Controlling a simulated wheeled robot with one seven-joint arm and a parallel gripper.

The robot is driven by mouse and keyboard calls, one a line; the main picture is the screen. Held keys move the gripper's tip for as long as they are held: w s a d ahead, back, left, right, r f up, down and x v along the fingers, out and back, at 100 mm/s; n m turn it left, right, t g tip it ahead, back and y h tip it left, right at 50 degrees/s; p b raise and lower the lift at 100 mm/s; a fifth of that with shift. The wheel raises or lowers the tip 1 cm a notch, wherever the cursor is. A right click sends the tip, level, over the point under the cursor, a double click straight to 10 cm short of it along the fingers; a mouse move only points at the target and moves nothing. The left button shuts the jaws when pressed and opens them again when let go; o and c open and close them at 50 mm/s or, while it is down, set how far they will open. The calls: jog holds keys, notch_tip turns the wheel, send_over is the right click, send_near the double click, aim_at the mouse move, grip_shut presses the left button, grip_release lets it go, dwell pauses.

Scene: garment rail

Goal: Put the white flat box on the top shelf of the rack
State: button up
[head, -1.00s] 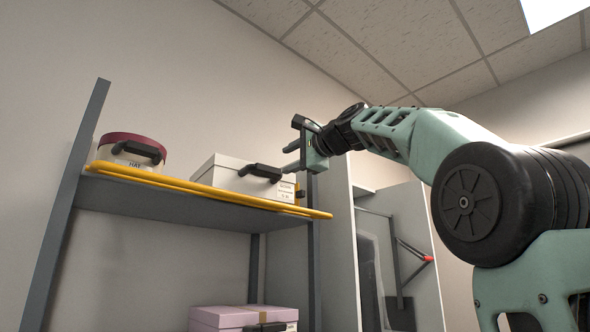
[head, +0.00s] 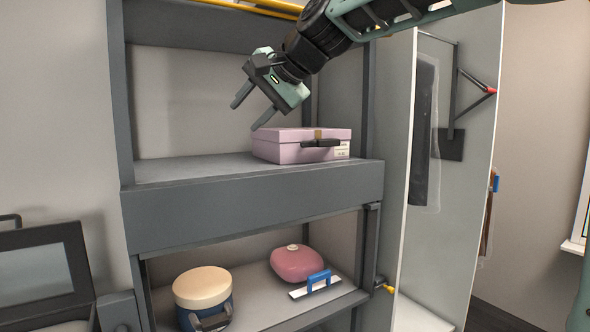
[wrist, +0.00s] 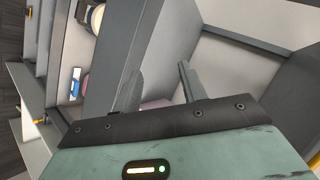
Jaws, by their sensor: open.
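The white flat box is in neither current view. The top shelf's surface is also out of view; only its yellow front rail (head: 262,8) shows at the upper edge of the head view. My gripper (head: 246,116) is open and empty, its fingers pointing down and left. In the head view it appears above and left of the lilac box on the middle shelf. In the wrist view my two fingers (wrist: 157,82) stand apart with nothing between them.
The lilac box (head: 300,146) with a black handle sits on the middle shelf (head: 190,168), whose left part is bare. Below are a cream-lidded blue round box (head: 203,291), a pink rounded case (head: 297,264) and a blue-handled white item (head: 316,285). A pale panel (head: 455,180) stands at right.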

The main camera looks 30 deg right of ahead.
jog(key=s+a+f+n+g, duration=0.35)
jog(key=s+a+f, duration=0.3)
jog(key=f, duration=0.35)
jog(key=s+a+f+n+g, duration=0.2)
jog(key=s+a+f+n, duration=0.25)
jog(key=s+f, duration=0.4)
jog(key=s+f+n+g+h, duration=0.3)
jog(key=s+f+n, duration=0.4)
jog(key=s+f, duration=0.8)
jog(key=shift+s+d+f+g, duration=0.25)
jog(key=shift+s+d+g, duration=0.1)
jog(key=shift+d, duration=0.1)
jog(key=shift+s+d+f+n+h, duration=0.2)
jog(key=shift+s+d+f+n, duration=0.1)
jog(key=shift+s+f+n, duration=0.15)
jog(key=shift+s+d+f+n+h, duration=0.2)
jog(key=shift+s+d+f+n, duration=0.1)
jog(key=shift+s, duration=0.25)
grip_shut()
jog(key=shift+a, duration=0.1)
